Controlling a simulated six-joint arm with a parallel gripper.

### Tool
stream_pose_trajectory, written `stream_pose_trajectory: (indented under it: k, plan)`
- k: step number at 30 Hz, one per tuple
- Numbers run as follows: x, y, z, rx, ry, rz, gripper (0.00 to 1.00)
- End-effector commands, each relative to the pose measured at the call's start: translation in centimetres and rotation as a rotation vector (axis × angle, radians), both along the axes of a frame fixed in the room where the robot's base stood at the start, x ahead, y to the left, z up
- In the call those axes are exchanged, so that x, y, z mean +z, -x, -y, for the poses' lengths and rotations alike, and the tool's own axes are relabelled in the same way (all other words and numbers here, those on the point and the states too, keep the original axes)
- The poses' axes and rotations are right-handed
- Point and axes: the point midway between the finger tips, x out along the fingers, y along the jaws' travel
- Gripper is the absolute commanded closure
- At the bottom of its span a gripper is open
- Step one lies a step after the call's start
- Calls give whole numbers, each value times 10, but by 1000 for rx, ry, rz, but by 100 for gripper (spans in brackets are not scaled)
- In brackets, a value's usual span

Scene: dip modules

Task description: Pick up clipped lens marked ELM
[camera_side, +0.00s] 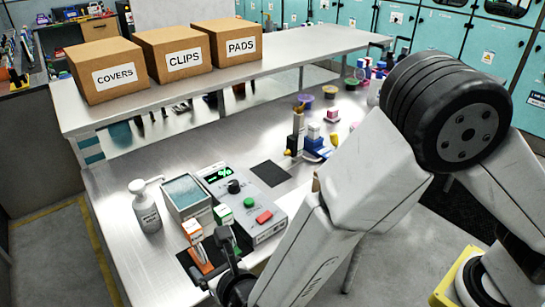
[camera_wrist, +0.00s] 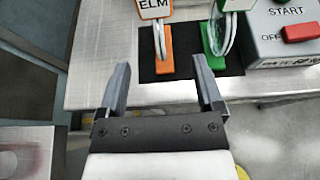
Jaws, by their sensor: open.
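The clipped lens marked ELM (camera_wrist: 156,12) is at the top of the wrist view, with a white label and an orange clip stand (camera_wrist: 164,55). The top of the piece is cut off there. In the side view its orange and white clip (camera_side: 194,235) stands at the near left of the bench, partly behind my gripper (camera_side: 210,258). In the wrist view my gripper (camera_wrist: 162,72) is open and empty. Its two fingers point toward the orange stand, one on either side of its line, with a gap before it. A green clip (camera_wrist: 213,42) stands just right.
Both clips stand on a dark mat (camera_wrist: 187,68) by the bench edge. A control box (camera_side: 268,202) with green and red buttons is right of them. A water bath (camera_side: 187,212) stands behind, and a pump bottle (camera_side: 147,212) to the left. Labelled cartons (camera_side: 106,92) sit on the shelf.

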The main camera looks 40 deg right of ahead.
Motion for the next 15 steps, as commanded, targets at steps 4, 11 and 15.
stream_pose_trajectory:
  k: [4, 11, 15]
  plan:
    - [1, 0, 0, 0, -1, 0, 15]
    - [26, -2, -2, -2, -3, 3, 15]
    - [47, -2, -2, -2, -3, 2, 15]
